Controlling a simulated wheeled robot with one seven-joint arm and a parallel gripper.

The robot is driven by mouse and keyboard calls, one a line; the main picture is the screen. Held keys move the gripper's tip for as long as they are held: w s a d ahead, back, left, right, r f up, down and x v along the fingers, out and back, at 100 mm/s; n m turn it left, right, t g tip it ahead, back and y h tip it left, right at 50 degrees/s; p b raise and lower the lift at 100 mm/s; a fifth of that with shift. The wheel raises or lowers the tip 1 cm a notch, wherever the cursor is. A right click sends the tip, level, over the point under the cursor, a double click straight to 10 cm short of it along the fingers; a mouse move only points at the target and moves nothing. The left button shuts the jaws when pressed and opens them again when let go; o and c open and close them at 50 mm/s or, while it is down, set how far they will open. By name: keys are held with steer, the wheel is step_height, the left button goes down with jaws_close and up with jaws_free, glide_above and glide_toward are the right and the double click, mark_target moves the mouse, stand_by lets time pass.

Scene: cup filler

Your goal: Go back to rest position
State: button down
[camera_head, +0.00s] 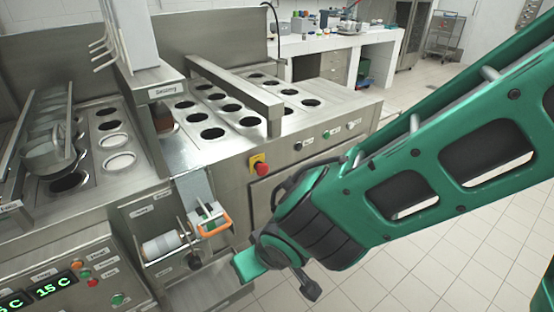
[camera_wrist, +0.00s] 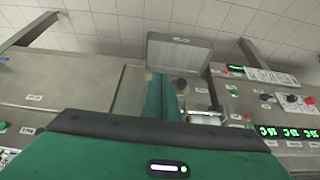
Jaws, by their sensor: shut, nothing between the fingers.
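My green arm crosses the right side of the head view. My gripper (camera_head: 250,264) hangs in front of the steel cup-filling machine (camera_head: 215,150), low and near the opening with the film roll. In the wrist view, the green fingers of my gripper (camera_wrist: 163,97) are together and hold nothing. They point towards the machine front, with a flat steel panel (camera_wrist: 180,53) just beyond them. I cannot tell the exact gap between the fingers and the machine.
A red emergency button (camera_head: 261,169) is above. A white-topped bench (camera_head: 340,40) stands behind. Tiled floor (camera_head: 420,270) lies open at the lower right.

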steer(key=w+d+r+m+h, duration=0.2)
steer(key=w+d, duration=0.1)
steer(key=d, duration=0.6)
steer(key=w+d+r+m+h, duration=0.1)
steer(key=w+d+r+m, duration=0.15)
steer(key=d, duration=0.55)
steer(key=w+d+r+m+h, duration=0.15)
steer(key=w+d, duration=0.25)
steer(key=d, duration=0.5)
steer(key=s+d+r+m+g, duration=0.2)
steer(key=s+d+m, duration=0.1)
steer(key=d, duration=0.8)
steer(key=s+d+r+m+g, duration=0.1)
steer(key=s+d+m, duration=0.1)
steer(key=s+d, duration=0.3)
steer(key=s+d+r+m+g+y, duration=0.1)
steer(key=s+d+m, duration=0.2)
steer(key=s+d, duration=0.3)
steer(key=s, duration=0.3)
steer(key=shift+s+d+r, duration=0.2)
steer(key=shift+d+r, duration=0.05)
steer(key=shift+r, duration=0.15)
steer(key=shift+w+f, duration=0.25)
steer(key=shift+w, duration=0.4)
